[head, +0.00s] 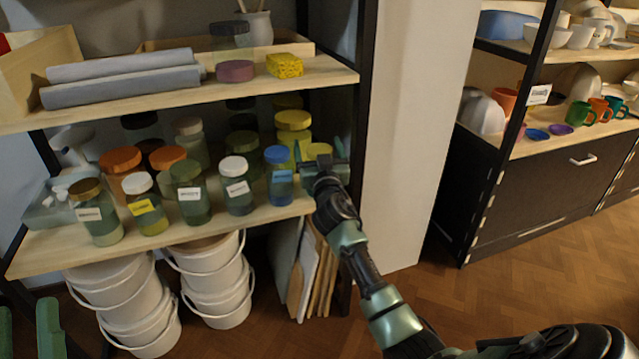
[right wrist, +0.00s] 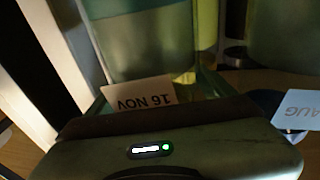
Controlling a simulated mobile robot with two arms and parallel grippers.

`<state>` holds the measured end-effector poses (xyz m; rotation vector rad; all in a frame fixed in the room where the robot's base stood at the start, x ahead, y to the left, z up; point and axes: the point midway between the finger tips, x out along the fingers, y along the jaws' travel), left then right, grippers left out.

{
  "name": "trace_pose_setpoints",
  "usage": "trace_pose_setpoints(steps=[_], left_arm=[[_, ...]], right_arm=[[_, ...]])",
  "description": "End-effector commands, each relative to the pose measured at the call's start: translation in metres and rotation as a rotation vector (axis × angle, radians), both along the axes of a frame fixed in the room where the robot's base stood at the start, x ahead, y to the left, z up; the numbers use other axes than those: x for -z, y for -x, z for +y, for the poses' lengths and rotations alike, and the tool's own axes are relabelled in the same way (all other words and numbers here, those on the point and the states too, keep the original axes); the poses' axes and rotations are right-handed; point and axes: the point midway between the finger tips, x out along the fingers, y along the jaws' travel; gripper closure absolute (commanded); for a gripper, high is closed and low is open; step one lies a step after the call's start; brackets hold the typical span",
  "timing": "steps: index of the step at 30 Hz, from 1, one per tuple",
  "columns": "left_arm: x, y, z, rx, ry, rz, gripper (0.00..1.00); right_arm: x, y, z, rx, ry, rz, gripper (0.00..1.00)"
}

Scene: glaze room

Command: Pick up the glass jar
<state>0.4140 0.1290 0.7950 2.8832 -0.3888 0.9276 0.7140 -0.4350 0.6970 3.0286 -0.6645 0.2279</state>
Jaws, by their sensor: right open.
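Several glass jars with coloured lids stand on the middle shelf in the head view, among them a blue-lidded jar (head: 281,178) and a white-lidded one (head: 238,188). A yellow-lidded jar (head: 318,151) stands at the right end, partly hidden by my right gripper (head: 322,167). My right gripper is open, its fingers pointing at that end of the row. The right wrist view shows a greenish glass jar (right wrist: 145,40) close ahead, with a label reading "16 NOV" upside down. My left gripper (head: 27,330) shows only as two separated green fingers at the bottom left corner.
A dark shelf post (head: 363,90) stands just right of my right gripper. The upper shelf (head: 331,78) is above the jars. White buckets (head: 216,283) and boards (head: 308,267) stand below. Floor (head: 415,290) is open between this rack and the mug shelf.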

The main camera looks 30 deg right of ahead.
Motion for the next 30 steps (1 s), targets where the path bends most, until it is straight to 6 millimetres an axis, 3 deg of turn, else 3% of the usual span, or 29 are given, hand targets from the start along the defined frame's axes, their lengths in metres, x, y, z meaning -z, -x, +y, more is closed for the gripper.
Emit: trace_pose_setpoints(steps=[3, 4, 12, 13, 26, 30], left_arm=[[0.000, 0.000, 0.000, 0.000, 0.000, 0.001, 0.64], [0.000, 0.000, 0.000, 0.000, 0.000, 0.001, 0.64], [0.000, 0.000, 0.000, 0.000, -0.001, 0.003, 0.64], [0.000, 0.000, 0.000, 0.000, -0.001, 0.003, 0.64], [0.003, -0.003, -0.001, -0.001, -0.007, 0.023, 0.64], [0.014, -0.011, -0.001, -0.005, -0.027, 0.098, 0.64]], right_arm=[[0.000, 0.000, 0.000, 0.000, 0.000, 0.000, 0.17], [0.000, 0.000, 0.000, 0.000, 0.000, 0.000, 0.22], [0.000, 0.000, 0.000, 0.000, 0.000, 0.001, 0.97], [0.001, 0.000, 0.000, 0.000, 0.000, 0.001, 1.00], [-0.004, 0.000, 0.000, 0.000, 0.000, -0.001, 1.00], [-0.010, 0.001, 0.000, 0.001, 0.002, -0.001, 1.00]])
